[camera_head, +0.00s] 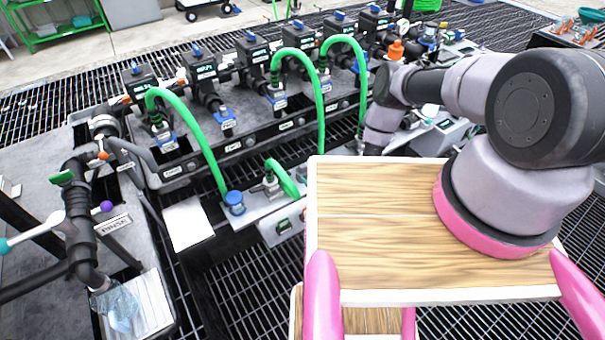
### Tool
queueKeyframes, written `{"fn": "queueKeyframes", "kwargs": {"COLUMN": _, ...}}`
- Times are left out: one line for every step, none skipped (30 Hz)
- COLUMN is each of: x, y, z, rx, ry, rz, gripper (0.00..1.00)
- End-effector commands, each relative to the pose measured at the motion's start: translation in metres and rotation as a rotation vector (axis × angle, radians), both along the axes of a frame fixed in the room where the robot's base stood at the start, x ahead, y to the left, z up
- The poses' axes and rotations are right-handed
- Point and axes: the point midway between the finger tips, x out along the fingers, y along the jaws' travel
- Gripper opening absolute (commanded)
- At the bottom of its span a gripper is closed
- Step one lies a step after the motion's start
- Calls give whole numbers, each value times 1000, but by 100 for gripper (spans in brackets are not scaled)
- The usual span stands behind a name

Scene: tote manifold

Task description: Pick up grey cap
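I cannot pick out a grey cap for certain in the head view. Small fittings around the manifold are too small or partly hidden to tell. My arm rises at the right, reaches left and bends down behind the far edge of my wooden deck. My gripper (372,149) is at its lower end, small and dark, over the front right part of the manifold. Its fingertips are mostly hidden, so I cannot tell whether they are open or hold anything.
A black manifold (250,137) with several blue-topped valves and green hoses (197,132) runs across the back. A blue cap (235,202) sits on its front plate. At the left, a grey bench (32,166) carries black piping and a purple ball-shaped part (106,206). Dark grating lies between.

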Motion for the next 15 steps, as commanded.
{"fn": "queueKeyframes", "kwargs": {"x": -5, "y": -2, "z": -8, "rx": -6, "ry": 8, "rz": -12, "gripper": 100}}
{"fn": "queueKeyframes", "kwargs": {"x": -6, "y": -3, "z": -10, "rx": -10, "ry": 9, "rz": -19, "gripper": 100}}
{"fn": "queueKeyframes", "kwargs": {"x": -4, "y": -2, "z": -13, "rx": -12, "ry": 10, "rz": -24, "gripper": 100}}
{"fn": "queueKeyframes", "kwargs": {"x": -3, "y": 0, "z": -16, "rx": -14, "ry": 11, "rz": -24, "gripper": 100}}
{"fn": "queueKeyframes", "kwargs": {"x": 1, "y": 2, "z": -17, "rx": -15, "ry": 10, "rz": -25, "gripper": 100}}
{"fn": "queueKeyframes", "kwargs": {"x": 6, "y": 6, "z": -19, "rx": -14, "ry": 11, "rz": -25, "gripper": 100}}
{"fn": "queueKeyframes", "kwargs": {"x": 11, "y": 8, "z": -21, "rx": -14, "ry": 10, "rz": -25, "gripper": 100}}
{"fn": "queueKeyframes", "kwargs": {"x": 15, "y": 11, "z": -22, "rx": -14, "ry": 11, "rz": -26, "gripper": 100}}
{"fn": "queueKeyframes", "kwargs": {"x": 20, "y": 14, "z": -24, "rx": -13, "ry": 11, "rz": -26, "gripper": 100}}
{"fn": "queueKeyframes", "kwargs": {"x": 23, "y": 17, "z": -25, "rx": -14, "ry": 11, "rz": -25, "gripper": 100}}
{"fn": "queueKeyframes", "kwargs": {"x": 26, "y": 19, "z": -26, "rx": -13, "ry": 10, "rz": -25, "gripper": 100}}
{"fn": "queueKeyframes", "kwargs": {"x": 29, "y": 21, "z": -28, "rx": -13, "ry": 12, "rz": -25, "gripper": 100}}
{"fn": "queueKeyframes", "kwargs": {"x": 31, "y": 22, "z": -28, "rx": -14, "ry": 13, "rz": -24, "gripper": 100}}
{"fn": "queueKeyframes", "kwargs": {"x": 32, "y": 23, "z": -29, "rx": -13, "ry": 12, "rz": -24, "gripper": 100}}
{"fn": "queueKeyframes", "kwargs": {"x": 34, "y": 24, "z": -30, "rx": -13, "ry": 12, "rz": -24, "gripper": 100}}
